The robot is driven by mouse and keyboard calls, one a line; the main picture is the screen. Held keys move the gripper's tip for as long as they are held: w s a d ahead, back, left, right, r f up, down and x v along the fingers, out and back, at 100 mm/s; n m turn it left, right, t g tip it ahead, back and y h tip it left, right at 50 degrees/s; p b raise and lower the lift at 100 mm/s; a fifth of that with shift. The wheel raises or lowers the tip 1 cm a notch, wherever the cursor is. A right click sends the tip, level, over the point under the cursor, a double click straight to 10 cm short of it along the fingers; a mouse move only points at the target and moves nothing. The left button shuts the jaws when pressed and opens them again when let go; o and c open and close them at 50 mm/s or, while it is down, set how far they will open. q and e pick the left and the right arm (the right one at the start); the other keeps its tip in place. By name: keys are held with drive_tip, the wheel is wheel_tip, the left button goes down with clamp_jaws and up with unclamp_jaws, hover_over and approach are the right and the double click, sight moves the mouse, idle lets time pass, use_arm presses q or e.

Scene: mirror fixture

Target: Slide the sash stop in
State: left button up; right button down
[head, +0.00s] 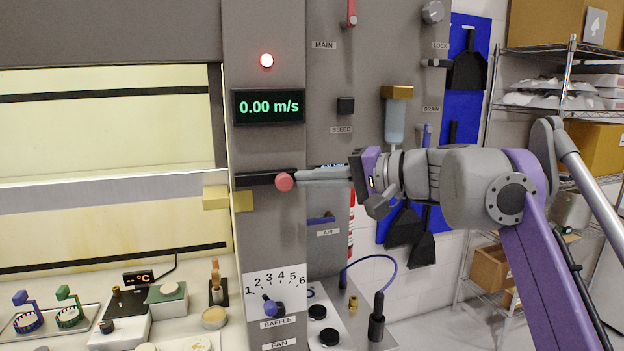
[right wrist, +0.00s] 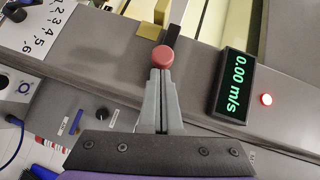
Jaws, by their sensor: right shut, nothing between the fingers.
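The sash stop has a round red knob (head: 285,182) on the front of the grey post, at the end of a dark horizontal bar that runs left toward the sash (head: 110,190). The knob also shows in the right wrist view (right wrist: 162,57), with the dark bar beyond it. My right gripper (head: 299,175) points left, its fingers closed together with nothing between them. Its fingertips (right wrist: 161,74) are right at the knob; whether they touch it I cannot tell. My left gripper is not in view.
Two yellow blocks (head: 215,197) sit left of the knob, at the sash edge and post. A display (head: 269,107) reads 0.00 m/s below a lit red lamp (head: 266,60). The baffle dial (head: 271,306) is below. A wire shelf (head: 570,50) stands at right.

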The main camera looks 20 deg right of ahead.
sight(283, 180)
drive_tip(key=shift+w, duration=0.1)
drive_tip(key=a+p, duration=0.1)
drive_tip(key=a, duration=0.4)
drive_tip(key=shift+r+p, duration=0.15)
drive_tip(key=shift+p, duration=0.25)
drive_tip(key=shift+d, duration=0.1)
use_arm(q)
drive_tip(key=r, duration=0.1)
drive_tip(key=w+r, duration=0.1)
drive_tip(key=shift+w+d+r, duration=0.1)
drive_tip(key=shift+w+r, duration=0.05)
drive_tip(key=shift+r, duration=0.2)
use_arm(e)
drive_tip(key=shift+s+f, duration=0.2)
